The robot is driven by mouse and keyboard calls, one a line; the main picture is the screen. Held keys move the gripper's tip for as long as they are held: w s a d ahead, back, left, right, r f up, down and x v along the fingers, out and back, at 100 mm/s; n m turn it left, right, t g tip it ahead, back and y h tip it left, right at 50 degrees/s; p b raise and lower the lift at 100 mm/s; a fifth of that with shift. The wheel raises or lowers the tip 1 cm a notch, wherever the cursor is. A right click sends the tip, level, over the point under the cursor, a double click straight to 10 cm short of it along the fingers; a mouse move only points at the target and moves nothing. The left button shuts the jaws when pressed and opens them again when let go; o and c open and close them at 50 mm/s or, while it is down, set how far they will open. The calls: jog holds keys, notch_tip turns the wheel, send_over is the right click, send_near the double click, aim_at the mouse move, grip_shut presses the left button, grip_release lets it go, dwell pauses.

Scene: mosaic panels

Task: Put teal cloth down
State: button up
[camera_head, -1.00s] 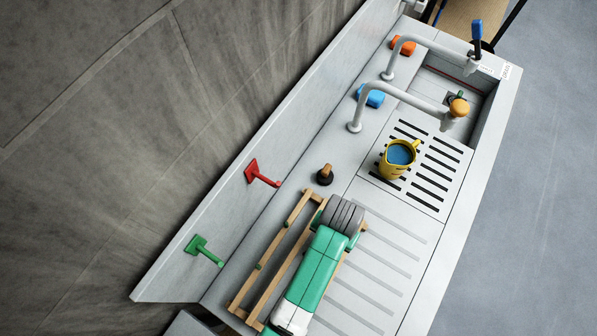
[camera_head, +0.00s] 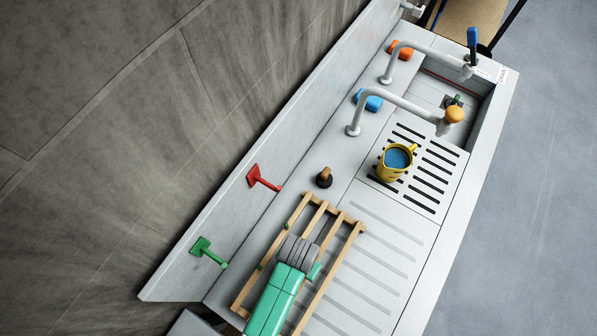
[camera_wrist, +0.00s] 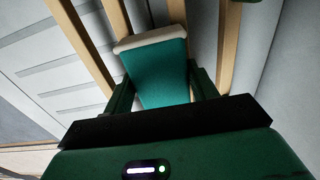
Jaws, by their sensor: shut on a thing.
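The teal cloth (camera_wrist: 152,75) shows in the wrist view as a flat teal piece with a pale band along its far edge. My gripper (camera_wrist: 163,88) is shut on it, with a dark green finger at each side. The cloth is over the wooden rack (camera_head: 345,255), whose slats also show in the wrist view (camera_wrist: 228,50). I cannot tell whether the cloth touches the slats. In the head view my green and grey arm covers the rack's middle and hides the gripper and most or all of the cloth.
Red (camera_head: 260,179) and green (camera_head: 206,250) hooks stick out from the back panel. A dark knob (camera_head: 324,178) stands beyond the rack. A yellow jug (camera_head: 394,164) of blue liquid stands on the slotted drainer (camera_head: 437,152).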

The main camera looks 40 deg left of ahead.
jog(key=shift+f, duration=0.2)
jog(key=o, duration=0.9)
jog(key=shift+o, duration=0.2)
notch_tip(320, 180, up, 12)
jog(key=shift+r+p, duration=0.2)
jog(key=shift+p, duration=0.1)
